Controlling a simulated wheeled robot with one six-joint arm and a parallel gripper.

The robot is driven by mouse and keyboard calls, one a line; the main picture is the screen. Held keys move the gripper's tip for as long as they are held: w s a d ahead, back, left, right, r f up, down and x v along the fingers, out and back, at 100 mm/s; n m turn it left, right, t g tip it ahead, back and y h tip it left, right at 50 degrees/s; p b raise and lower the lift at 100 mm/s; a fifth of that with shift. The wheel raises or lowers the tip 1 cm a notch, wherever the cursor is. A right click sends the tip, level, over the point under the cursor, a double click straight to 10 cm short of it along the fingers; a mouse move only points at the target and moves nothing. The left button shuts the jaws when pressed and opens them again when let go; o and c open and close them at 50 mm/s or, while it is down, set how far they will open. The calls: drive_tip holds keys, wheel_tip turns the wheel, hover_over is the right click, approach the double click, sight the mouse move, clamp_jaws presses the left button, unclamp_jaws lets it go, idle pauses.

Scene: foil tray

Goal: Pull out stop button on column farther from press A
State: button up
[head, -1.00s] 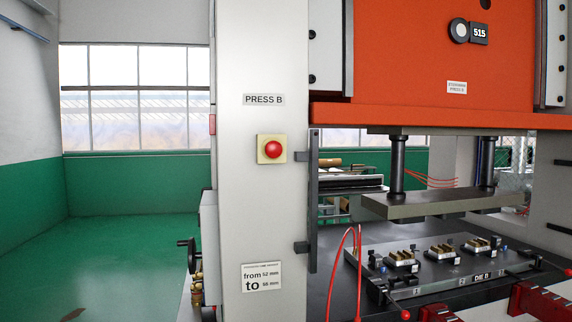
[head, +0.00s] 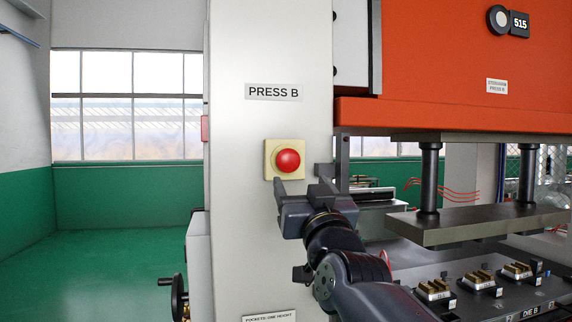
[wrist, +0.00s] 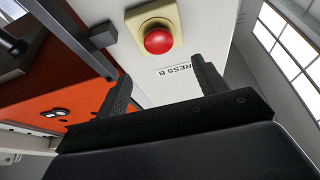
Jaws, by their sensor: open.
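A red mushroom stop button (head: 288,160) sits on a cream square plate (head: 270,172) on the grey column (head: 250,220) labelled PRESS B (head: 273,92). In the wrist view the red button (wrist: 158,40) lies beyond the fingers, at the upper middle. My gripper (head: 297,188) is open and empty, just below and in front of the button, apart from it. Its two fingers also show in the wrist view (wrist: 160,78), pointing up toward the column, with the PRESS B label (wrist: 176,71) seen between them.
A dark vertical bar and bracket (head: 342,165) stand at the column's right edge, close to my gripper. The orange press body (head: 430,60) and its upper plate (head: 480,224) are on the right. A handwheel (head: 178,295) is at the lower left. The green floor at left is clear.

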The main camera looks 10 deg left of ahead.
sight(289, 160)
drive_tip(key=p+x, duration=0.3)
drive_tip(key=x, duration=0.6)
drive_tip(key=shift+w+a+p, duration=0.15)
drive_tip(key=shift+w+p, duration=0.2)
drive_tip(key=shift+w, duration=0.05)
